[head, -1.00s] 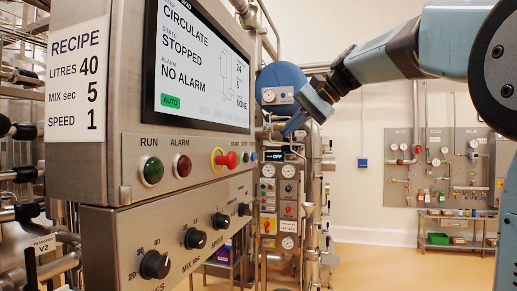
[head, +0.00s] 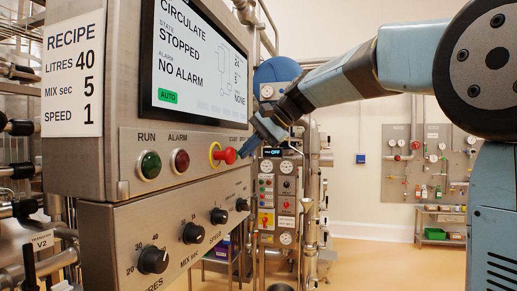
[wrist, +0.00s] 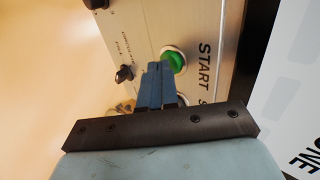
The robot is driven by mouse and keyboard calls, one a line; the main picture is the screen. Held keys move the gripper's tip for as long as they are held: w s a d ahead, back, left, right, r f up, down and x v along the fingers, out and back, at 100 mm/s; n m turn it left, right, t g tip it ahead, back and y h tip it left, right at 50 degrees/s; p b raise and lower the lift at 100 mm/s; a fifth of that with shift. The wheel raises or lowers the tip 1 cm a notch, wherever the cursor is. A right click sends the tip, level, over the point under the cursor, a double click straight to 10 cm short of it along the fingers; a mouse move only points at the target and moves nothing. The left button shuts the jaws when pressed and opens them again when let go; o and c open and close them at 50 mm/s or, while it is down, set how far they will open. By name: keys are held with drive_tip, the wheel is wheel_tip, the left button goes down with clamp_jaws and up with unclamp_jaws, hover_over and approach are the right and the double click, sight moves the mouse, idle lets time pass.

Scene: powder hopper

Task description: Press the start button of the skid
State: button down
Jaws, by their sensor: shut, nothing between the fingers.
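The skid's control panel (head: 120,170) fills the left of the head view. In the wrist view the green start button (wrist: 173,60) sits on the panel face beside the word START. My gripper (wrist: 159,68) is shut and empty, its blue fingertips overlapping the near edge of the green button in the picture; I cannot tell whether they touch it. In the head view my gripper (head: 246,147) is at the panel's right part, just right of the red emergency stop (head: 225,155). The start button is hidden there behind the gripper.
Green RUN (head: 150,166) and red ALARM (head: 180,161) lamps sit left of the red stop. Several black knobs (head: 193,233) line the lower panel. The screen (head: 200,60) reads STOPPED, NO ALARM, AUTO. The floor to the right is open.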

drive_tip(key=shift+a, duration=0.2)
drive_tip(key=shift+w+a, duration=0.25)
drive_tip(key=shift+a, duration=0.5)
drive_tip(key=d+f+v, duration=0.2)
drive_tip(key=v, duration=1.1)
drive_tip(key=shift+s, duration=0.3)
drive_tip(key=shift+d+f, duration=0.15)
drive_tip(key=shift+d, duration=0.05)
